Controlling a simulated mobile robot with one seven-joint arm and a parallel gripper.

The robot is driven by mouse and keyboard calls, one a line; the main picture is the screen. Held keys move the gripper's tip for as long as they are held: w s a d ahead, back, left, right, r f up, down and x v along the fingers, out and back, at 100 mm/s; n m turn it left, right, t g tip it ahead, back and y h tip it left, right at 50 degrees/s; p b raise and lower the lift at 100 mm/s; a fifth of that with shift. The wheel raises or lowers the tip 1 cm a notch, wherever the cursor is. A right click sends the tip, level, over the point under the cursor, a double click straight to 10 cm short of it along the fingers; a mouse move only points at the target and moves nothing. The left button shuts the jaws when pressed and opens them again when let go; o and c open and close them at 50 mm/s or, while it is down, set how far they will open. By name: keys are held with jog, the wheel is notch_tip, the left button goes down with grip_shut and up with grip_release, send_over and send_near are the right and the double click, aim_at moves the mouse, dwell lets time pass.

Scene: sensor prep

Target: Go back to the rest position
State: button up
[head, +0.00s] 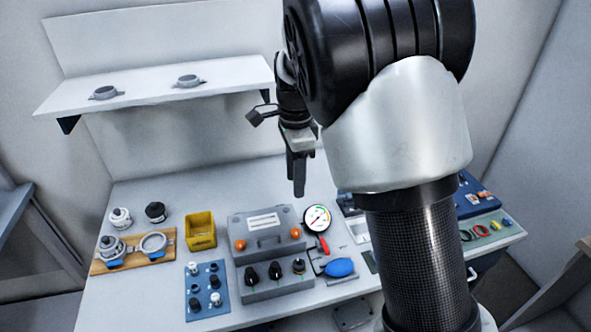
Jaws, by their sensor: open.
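My gripper (297,172) hangs pointing down above the back middle of the white workbench (150,292). It is open and nothing shows between its fingers, which look nearly overlapped from this side. It is apart from the items below it. My arm rises large in the right half of the head view and hides part of the bench. No marker of a rest position shows.
A grey control box (268,230), pressure gauge (317,219), blue bulb (339,267), yellow bin (200,231), blue board (207,291) and wooden board (133,251) crowd the bench. A wall shelf (160,85) with two grey rings is at back left.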

jog(key=s+d+r+n+t, duration=0.2)
jog(key=s+d+r+n, duration=0.2)
jog(key=s, duration=0.4)
jog(key=s+d+r+n+t+p, duration=0.1)
jog(key=s+d+r+n, duration=0.4)
jog(key=s, duration=0.3)
jog(key=s+d+r+n+t+p, duration=0.1)
jog(key=s+d+r+n+t, duration=0.1)
jog(key=s+d+r+n, duration=0.3)
jog(key=s+n, duration=0.1)
jog(key=s, duration=0.2)
jog(key=shift+r+t, duration=0.2)
jog(key=shift+t, duration=0.1)
jog(key=shift+d, duration=0.1)
